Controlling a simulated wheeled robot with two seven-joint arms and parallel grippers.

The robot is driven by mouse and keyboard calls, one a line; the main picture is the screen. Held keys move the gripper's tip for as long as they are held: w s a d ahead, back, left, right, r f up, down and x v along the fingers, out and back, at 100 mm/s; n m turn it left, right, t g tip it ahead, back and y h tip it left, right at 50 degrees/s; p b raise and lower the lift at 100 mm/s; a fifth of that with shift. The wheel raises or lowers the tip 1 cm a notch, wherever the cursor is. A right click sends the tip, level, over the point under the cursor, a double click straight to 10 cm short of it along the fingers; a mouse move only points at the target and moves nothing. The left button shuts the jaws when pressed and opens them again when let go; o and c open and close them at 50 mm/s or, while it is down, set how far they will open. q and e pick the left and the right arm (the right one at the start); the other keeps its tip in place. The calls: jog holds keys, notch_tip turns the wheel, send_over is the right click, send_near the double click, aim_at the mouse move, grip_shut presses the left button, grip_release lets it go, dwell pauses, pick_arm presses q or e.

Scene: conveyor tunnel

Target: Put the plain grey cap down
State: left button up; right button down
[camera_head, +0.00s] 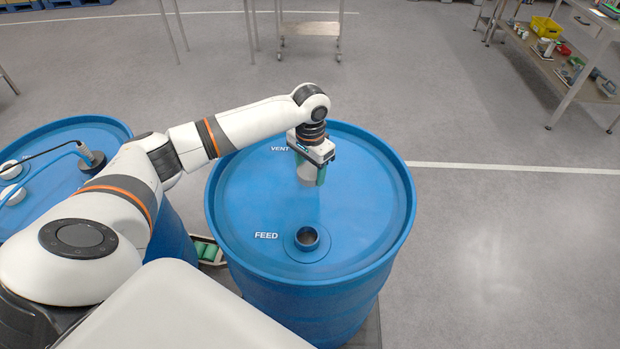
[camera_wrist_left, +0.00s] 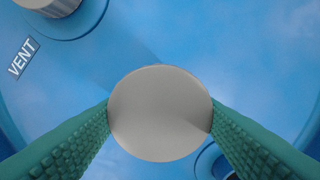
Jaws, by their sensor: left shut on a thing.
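The plain grey cap (camera_wrist_left: 160,113) is a smooth round disc held between the green ribbed fingers of my left gripper (camera_head: 312,176). In the head view the cap (camera_head: 306,174) shows pale beneath the gripper, above the blue drum's lid (camera_head: 250,205). The gripper is shut on it, and the cap looks clear of the lid. The FEED opening (camera_head: 307,238) is uncovered, nearer to me than the gripper. In the wrist view a ribbed grey cap (camera_wrist_left: 48,5) sits by the VENT label (camera_wrist_left: 22,57); the head view hides it behind the gripper. My right gripper is out of view.
A second blue drum (camera_head: 75,128) at the left carries a fitting with hoses (camera_head: 92,160) and pale caps (camera_head: 12,192). A tray with green items (camera_head: 207,250) lies low between the drums. A shelf with a yellow bin (camera_head: 545,27) stands far right. The lid's right side is bare.

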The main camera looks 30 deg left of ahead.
aim_at(310, 188)
pick_arm(q)
jog(key=shift+f+p, duration=0.35)
jog(key=shift+f, duration=1.75)
jog(key=shift+f, duration=0.2)
jog(key=o, duration=0.9)
jog(key=shift+o, duration=1.3)
notch_tip(310, 188, up, 11)
jog(key=shift+f+b, duration=0.1)
jog(key=shift+b, duration=1)
jog(key=shift+r, duration=0.85)
